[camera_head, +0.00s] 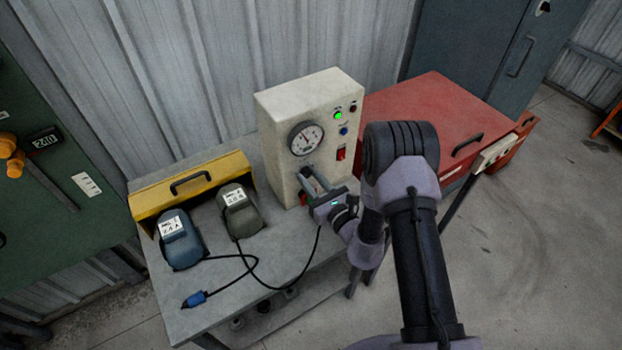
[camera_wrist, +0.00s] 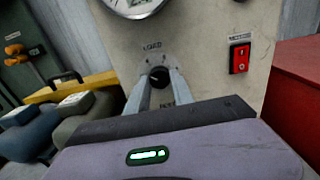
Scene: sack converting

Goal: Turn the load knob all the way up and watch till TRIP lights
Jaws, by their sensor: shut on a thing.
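A cream test box (camera_head: 277,120) stands on the grey bench. The black load knob (camera_wrist: 159,76) is on its front under the label LOAD. My gripper (camera_head: 309,181) reaches the box's lower front, and in the wrist view its two fingers are closed on either side of the knob. The round dial gauge (camera_head: 306,139) is above the knob; its reading is too small to tell. At the box's upper right a green lamp (camera_head: 338,115) is lit. A dark red lamp (camera_head: 352,108) beside it looks unlit; the lamp labels are not readable.
A red rocker switch (camera_wrist: 240,58) is right of the knob, with a blue button (camera_head: 343,131) above it. Two plug-like units, blue (camera_head: 181,243) and olive (camera_head: 240,212), stand left by a yellow case (camera_head: 150,202). A cable with a blue plug (camera_head: 194,299) lies in front. A red cabinet (camera_head: 425,110) is right.

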